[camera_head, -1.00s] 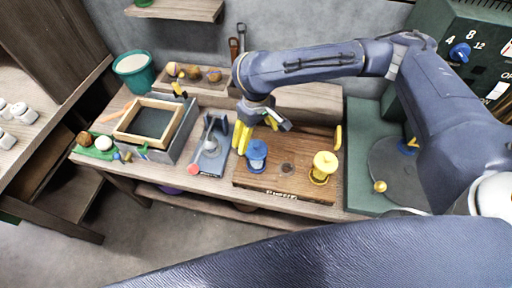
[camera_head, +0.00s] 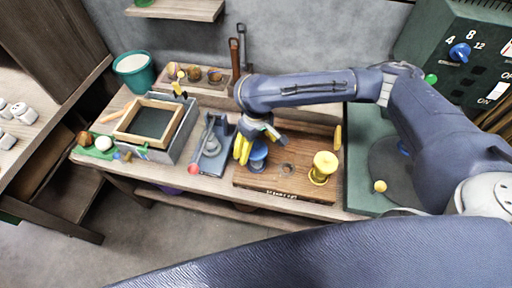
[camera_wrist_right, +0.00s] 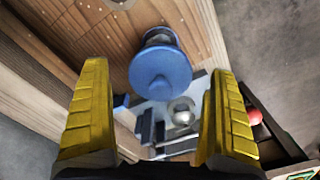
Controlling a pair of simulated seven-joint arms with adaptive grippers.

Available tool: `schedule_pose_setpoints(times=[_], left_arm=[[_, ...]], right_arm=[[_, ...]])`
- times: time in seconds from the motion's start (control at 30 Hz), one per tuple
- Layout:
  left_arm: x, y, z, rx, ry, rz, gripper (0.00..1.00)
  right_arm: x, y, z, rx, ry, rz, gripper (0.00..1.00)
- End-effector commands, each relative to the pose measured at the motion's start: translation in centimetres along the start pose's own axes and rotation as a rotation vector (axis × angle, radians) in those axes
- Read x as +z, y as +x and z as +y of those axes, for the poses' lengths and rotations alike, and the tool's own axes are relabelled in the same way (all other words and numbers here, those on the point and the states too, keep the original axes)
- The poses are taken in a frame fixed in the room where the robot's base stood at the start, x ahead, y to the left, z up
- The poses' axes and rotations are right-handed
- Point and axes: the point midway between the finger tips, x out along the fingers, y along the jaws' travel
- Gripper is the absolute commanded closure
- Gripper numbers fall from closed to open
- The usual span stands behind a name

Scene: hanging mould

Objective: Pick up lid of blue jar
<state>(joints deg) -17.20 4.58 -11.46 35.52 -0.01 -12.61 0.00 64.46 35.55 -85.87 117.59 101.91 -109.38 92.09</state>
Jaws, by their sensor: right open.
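The blue jar (camera_head: 257,158) stands on a wooden board near its left end, partly covered by my right gripper in the head view. Its round blue lid (camera_wrist_right: 160,72) faces the camera in the right wrist view. My right gripper (camera_head: 254,146) has yellow fingers and is open. In the right wrist view the lid lies beyond and between the open fingers (camera_wrist_right: 158,115), with a gap on both sides. I cannot tell from the frames how far the fingertips are from the lid. My left gripper is not in view.
A yellow jar (camera_head: 322,167) stands on the same wooden board (camera_head: 285,185), to the right. A grey press-like tool (camera_head: 211,148) is left of the board, with a framed box (camera_head: 150,122) further left. A green machine (camera_head: 370,190) stands at the right.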

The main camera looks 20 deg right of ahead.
Motion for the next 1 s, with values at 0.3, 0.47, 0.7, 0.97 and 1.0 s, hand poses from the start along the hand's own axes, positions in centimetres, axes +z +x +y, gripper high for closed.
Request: schedule_pose_setpoints(times=[0.3,0.47,0.7,0.97,1.0], left_arm=[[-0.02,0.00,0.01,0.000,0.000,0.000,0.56],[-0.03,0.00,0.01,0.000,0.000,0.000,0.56],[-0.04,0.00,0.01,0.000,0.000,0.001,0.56],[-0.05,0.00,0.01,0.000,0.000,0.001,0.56],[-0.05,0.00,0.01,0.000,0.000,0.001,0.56]], right_arm=[[-0.02,0.01,0.00,0.000,0.000,0.001,0.16],[-0.02,0.00,0.01,0.000,0.000,0.001,0.35],[-0.02,-0.01,0.01,0.000,0.000,0.001,0.55],[-0.01,0.00,0.02,0.000,0.000,0.001,0.59],[-0.02,-0.02,0.02,0.000,0.000,0.001,0.59]])
